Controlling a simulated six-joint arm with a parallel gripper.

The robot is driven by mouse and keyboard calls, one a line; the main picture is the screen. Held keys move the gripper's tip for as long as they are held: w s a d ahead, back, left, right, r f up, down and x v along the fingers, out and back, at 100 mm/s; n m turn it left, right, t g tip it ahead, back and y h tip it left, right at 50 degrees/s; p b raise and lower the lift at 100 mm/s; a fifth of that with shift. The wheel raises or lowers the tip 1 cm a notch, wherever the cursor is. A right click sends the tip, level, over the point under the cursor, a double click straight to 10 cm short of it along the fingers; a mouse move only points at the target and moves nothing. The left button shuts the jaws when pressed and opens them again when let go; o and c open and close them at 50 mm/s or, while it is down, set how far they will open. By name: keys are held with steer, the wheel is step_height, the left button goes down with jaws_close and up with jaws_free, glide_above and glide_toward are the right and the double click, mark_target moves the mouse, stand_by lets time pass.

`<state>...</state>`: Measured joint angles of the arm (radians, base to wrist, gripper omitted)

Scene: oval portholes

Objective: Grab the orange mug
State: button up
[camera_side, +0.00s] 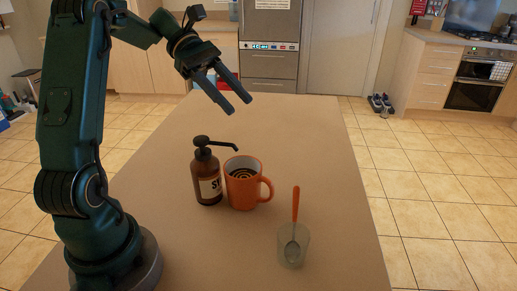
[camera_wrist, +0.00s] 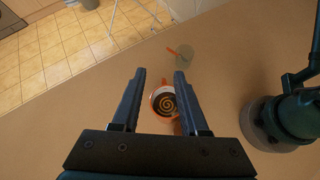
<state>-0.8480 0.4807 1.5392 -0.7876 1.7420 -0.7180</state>
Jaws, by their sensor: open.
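The orange mug (camera_side: 243,187) stands upright on the table in the side view, its handle to the right and a dark drink with a swirl pattern inside. My gripper (camera_side: 239,105) is open and empty, above and behind the mug, well clear of it. In the wrist view my gripper (camera_wrist: 160,75) has its fingers apart, and the mug (camera_wrist: 155,97) shows beyond and between them, partly hidden by the right finger.
A brown pump bottle (camera_side: 207,178) stands close at the mug's left, its nozzle pointing right near the mug's rim. A clear glass (camera_side: 292,250) with an orange-handled spoon (camera_side: 295,205) stands in front to the right. The table's (camera_side: 290,125) far part is clear.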

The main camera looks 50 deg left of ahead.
steer(key=a+f+n+t+h, duration=0.1)
steer(key=a+n+t+h, duration=0.15)
steer(key=a, duration=0.25)
glide_toward(249, 157)
steer(key=w+d, duration=0.2)
steer(key=d, duration=0.2)
steer(key=shift+y, duration=0.35)
steer(key=shift+f+x, duration=0.2)
steer(key=shift+x, duration=0.9)
steer(key=shift+f+x, duration=0.2)
steer(key=shift+x, duration=0.9)
steer(key=shift+s+a, duration=0.15)
steer(key=shift+n, duration=0.25)
jaws_close()
steer(key=shift+g, duration=0.25)
steer(key=shift+s+f, duration=0.1)
